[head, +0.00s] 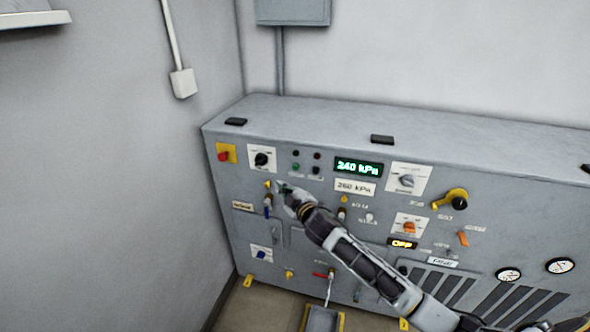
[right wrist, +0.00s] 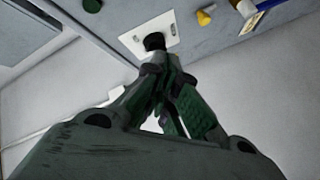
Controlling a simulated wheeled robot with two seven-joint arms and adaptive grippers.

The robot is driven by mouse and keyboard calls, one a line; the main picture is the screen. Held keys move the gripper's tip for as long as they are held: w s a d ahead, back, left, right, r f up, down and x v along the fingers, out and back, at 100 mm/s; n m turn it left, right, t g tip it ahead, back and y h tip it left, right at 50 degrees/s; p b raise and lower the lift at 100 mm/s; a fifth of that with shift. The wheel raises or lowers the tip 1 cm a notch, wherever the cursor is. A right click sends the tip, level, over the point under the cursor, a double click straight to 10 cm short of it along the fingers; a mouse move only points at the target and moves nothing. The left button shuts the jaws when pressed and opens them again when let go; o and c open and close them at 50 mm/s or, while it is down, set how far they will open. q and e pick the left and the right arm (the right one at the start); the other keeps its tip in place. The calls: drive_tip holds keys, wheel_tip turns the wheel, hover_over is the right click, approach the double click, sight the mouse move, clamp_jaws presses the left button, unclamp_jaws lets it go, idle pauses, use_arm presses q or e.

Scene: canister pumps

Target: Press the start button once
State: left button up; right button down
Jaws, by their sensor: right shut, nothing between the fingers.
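The grey pump panel has a pair of small buttons below two small lamps, left of the green display. The green button (head: 295,167) is on the left and a dark button (head: 316,170) is beside it; their labels are too small to read. My right gripper (head: 281,187) is shut and empty, in front of the panel just below and left of the green button. In the right wrist view its closed fingers (right wrist: 160,68) overlap the black knob (right wrist: 154,41); contact cannot be told. A green round part (right wrist: 92,5) shows at that view's top edge. My left gripper is out of view.
A red button on a yellow plate (head: 224,154) and a black rotary knob (head: 262,159) sit left of the buttons. The display (head: 358,167) reads 240 kPa. A blue-handled valve (head: 268,207) is below left of my gripper. My right arm crosses the lower panel.

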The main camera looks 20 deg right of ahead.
drive_tip(key=w+d, duration=0.4)
drive_tip(key=w, duration=0.2)
drive_tip(key=shift+w+d, duration=0.35)
drive_tip(key=shift+w, duration=0.05)
drive_tip(key=shift+w+d, duration=0.5)
drive_tip(key=shift+w, duration=0.3)
idle(3.0)
drive_tip(key=shift+s+a, duration=0.1)
drive_tip(key=shift+s, duration=0.1)
idle(0.3)
drive_tip(key=shift+s+a, duration=0.4)
drive_tip(key=shift+s, duration=0.2)
drive_tip(key=shift+s+a+p, duration=0.35)
drive_tip(key=shift+s+a, duration=0.35)
drive_tip(key=shift+s, duration=0.35)
drive_tip(key=shift+s+a+p, duration=0.3)
drive_tip(key=shift+s+a, duration=0.4)
drive_tip(key=shift+s, duration=0.3)
